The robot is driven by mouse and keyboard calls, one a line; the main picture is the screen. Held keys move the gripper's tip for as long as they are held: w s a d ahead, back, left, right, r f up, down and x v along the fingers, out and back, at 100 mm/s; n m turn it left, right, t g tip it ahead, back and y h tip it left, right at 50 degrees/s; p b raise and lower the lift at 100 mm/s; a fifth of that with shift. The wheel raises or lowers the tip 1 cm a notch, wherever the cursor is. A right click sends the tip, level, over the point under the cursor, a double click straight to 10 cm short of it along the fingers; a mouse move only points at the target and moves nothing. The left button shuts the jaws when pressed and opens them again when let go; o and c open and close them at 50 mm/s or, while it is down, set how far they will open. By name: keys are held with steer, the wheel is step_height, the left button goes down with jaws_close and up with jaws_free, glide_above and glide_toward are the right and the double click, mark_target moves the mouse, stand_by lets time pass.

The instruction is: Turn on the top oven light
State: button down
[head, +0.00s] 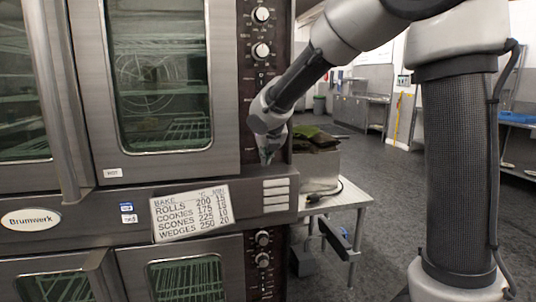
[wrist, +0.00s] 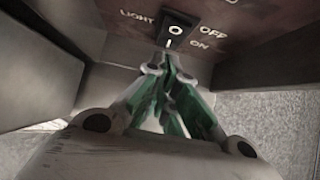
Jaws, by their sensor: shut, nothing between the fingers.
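The top oven (head: 160,75) stands at the left in the head view, its glass doors shut. Its dark control panel (head: 258,62) runs down the right side with round knobs. In the wrist view, a black rocker switch (wrist: 176,31) marked O and I sits on the panel, with LIGHT at its left and OFF and ON at its right. My gripper (wrist: 172,62) is shut and empty, its fingertips just below the I end of the switch; I cannot tell whether they touch. In the head view my gripper (head: 266,154) is low on the panel and hides the switch.
A second oven (head: 185,275) is below, with its own knobs. A baking-times card (head: 192,212) hangs between them. A metal table (head: 345,194) with a boxy appliance (head: 318,168) stands right of the ovens. Open grey floor (head: 440,165) lies farther right.

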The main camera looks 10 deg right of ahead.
steer(key=shift+w, duration=0.3)
steer(key=shift+w+f, duration=0.15)
steer(key=shift+w, duration=0.2)
steer(key=shift+r, duration=0.95)
